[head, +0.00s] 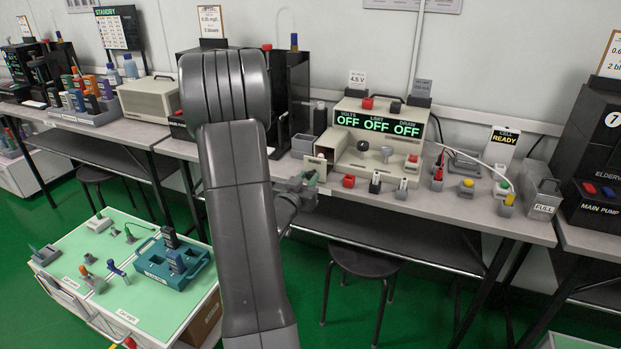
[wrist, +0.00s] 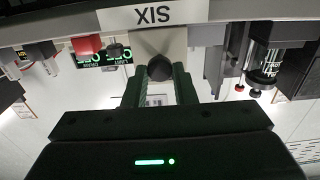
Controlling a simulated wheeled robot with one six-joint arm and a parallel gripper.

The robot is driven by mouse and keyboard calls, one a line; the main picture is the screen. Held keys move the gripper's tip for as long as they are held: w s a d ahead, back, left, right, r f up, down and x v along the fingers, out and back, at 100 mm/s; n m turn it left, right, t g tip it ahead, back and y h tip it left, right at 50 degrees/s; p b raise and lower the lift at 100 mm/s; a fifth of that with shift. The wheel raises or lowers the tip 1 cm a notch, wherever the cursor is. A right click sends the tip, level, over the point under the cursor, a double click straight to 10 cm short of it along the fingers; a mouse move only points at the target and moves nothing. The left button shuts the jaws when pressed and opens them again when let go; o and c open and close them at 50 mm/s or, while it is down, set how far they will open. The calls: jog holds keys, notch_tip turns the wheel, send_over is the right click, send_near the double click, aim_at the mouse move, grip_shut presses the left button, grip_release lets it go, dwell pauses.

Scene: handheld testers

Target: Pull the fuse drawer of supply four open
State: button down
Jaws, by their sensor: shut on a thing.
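The beige power supply (head: 378,124) stands on the bench, its green displays reading OFF. A small beige box (head: 331,142) projects from its left front; I take it for the fuse drawer, but how far it is out is unclear. My gripper (head: 304,184) is in front of it at the bench's front edge. In the wrist view, which is upside down, my gripper (wrist: 159,92) is shut on a dark round knob (wrist: 159,68). A white label (wrist: 152,16) beside the knob reads SIX. I see no number four naming a supply. My arm hides part of the bench.
Red, black and white terminal blocks (head: 348,181) stand just right of my gripper. A stool (head: 371,263) is under the bench. A green-topped cart (head: 125,275) with a teal tray stands at lower left. A grey FULL bin (head: 541,196) is at the bench's right end.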

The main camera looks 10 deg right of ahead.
jog(key=c, duration=1.2)
grip_release()
jog(key=v, duration=1.3)
jog(key=shift+s+a, duration=0.3)
jog(key=shift+w, duration=0.1)
jog(key=x, duration=1.3)
jog(key=shift+d, duration=0.2)
jog(key=shift+w+d, duration=0.35)
jog(key=shift+w, duration=0.3)
